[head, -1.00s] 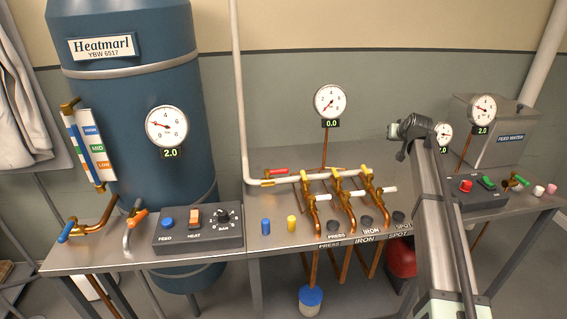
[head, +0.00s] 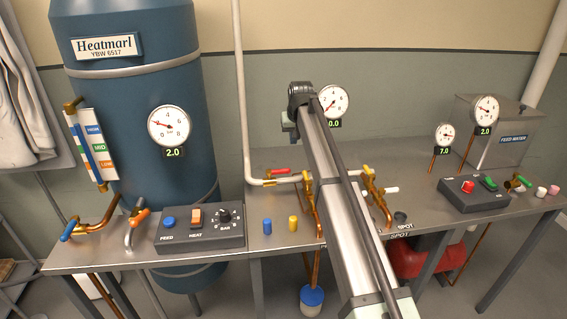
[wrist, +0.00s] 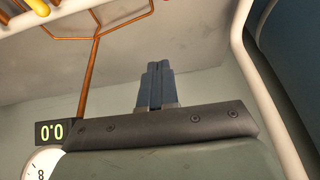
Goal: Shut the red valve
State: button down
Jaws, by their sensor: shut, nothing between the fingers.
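The red valve (head: 280,171) is a small red lever on a brass body, on the white pipe at the middle of the bench. Its lever lies roughly along the horizontal pipe run. My gripper shows in the wrist view (wrist: 154,84) with its two dark fingers together and nothing between them. In the head view my arm reaches up and left across the bench, and its wrist end is above and behind the red valve, apart from it. The fingertips are not clear in the head view.
A white pipe (head: 241,110) rises left of the valve. Yellow levers (head: 370,172) stand right of it, partly behind my arm. A gauge (head: 333,101) reading 0.0 is behind. The blue boiler (head: 130,120) stands left.

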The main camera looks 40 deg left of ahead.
aim_at(278, 173)
jog(key=shift+s+a+r, duration=0.25)
jog(key=shift+s+a, duration=0.35)
jog(key=shift+s, duration=0.2)
jog(key=shift+s+a+r, duration=0.2)
jog(key=shift+s+a, duration=0.35)
jog(key=shift+s, duration=0.2)
notch_tip(278, 173, down, 10)
jog(key=shift+s+d, duration=0.15)
jog(key=shift+d+f, duration=0.1)
